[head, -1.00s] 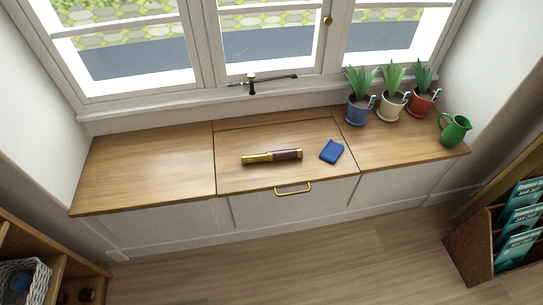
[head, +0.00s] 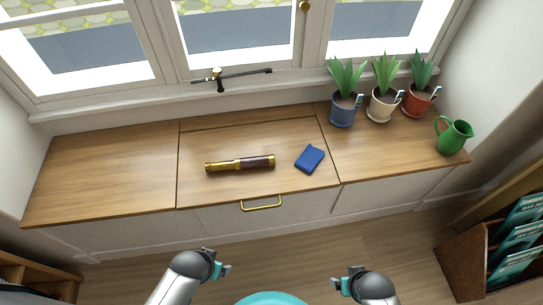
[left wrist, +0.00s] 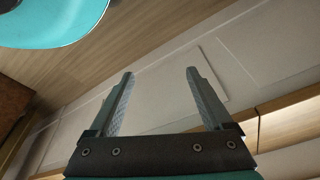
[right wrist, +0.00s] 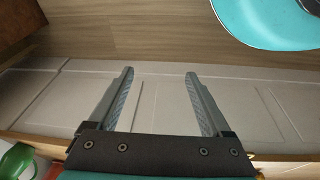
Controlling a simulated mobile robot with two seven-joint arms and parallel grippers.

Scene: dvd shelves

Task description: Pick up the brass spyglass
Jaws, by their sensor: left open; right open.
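The brass spyglass (head: 240,164) lies on its side on the wooden window-seat top, on the middle panel. It has brass ends and a dark reddish-brown barrel section towards the right. My left gripper (head: 222,268) is low in front of the seat, below the spyglass in the head view. It is open and empty, as the left wrist view (left wrist: 160,95) shows. My right gripper (head: 342,283) is also in front of the seat, further right. It is open and empty in the right wrist view (right wrist: 160,95). Neither gripper touches the spyglass.
A blue folded cloth or pouch (head: 309,158) lies just right of the spyglass. Potted plants in blue (head: 343,110), cream (head: 381,106) and red pots and a green jug (head: 454,136) stand to the right. A brass handle (head: 261,203) is on the seat front. The left panel is clear.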

